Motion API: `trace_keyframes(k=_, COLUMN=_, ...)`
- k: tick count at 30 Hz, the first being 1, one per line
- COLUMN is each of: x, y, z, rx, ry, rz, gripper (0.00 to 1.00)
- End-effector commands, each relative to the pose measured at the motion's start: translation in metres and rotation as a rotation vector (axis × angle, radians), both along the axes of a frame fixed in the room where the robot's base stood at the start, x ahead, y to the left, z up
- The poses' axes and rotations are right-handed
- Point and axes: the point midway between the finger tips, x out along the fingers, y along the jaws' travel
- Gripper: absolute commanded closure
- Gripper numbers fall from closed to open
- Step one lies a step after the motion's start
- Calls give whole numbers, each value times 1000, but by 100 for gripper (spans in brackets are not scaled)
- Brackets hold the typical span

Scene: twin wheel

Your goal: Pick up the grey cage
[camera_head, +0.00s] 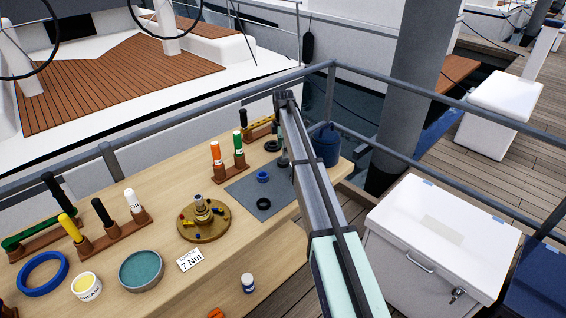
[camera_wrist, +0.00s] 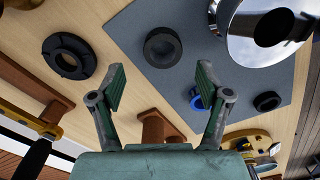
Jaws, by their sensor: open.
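No part is marked as the grey cage, and I cannot tell for sure which it is. A thick dark grey ring (camera_wrist: 163,47) lies flat on the grey mat (camera_wrist: 133,25), just beyond and between my fingertips in the wrist view. A dark notched ring (camera_wrist: 70,55) lies on the bare wood to its left; it shows in the head view (camera_head: 272,146). My gripper (camera_wrist: 166,82) is open and empty, pointing down over the mat's far edge. In the head view my gripper (camera_head: 283,155) is partly hidden by my arm.
A blue ring (camera_wrist: 197,100) and a black ring (camera_wrist: 267,101) lie on the mat. A shiny metal cylinder (camera_wrist: 240,45) stands close to the thick ring. A brass base (camera_head: 204,228), orange bottle (camera_head: 216,155) and green bottle (camera_head: 238,145) stand to the left. A blue container (camera_head: 327,145) stands right.

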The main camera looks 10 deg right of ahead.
Motion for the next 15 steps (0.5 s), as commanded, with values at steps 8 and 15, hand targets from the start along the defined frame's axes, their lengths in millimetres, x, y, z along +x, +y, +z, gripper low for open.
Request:
trace_keyframes(k=8, x=-4, y=1, z=-21, rx=0, ry=2, rz=0, gripper=24)
trace_keyframes(k=15, x=-4, y=1, z=-49, rx=0, ry=0, rz=0, gripper=24)
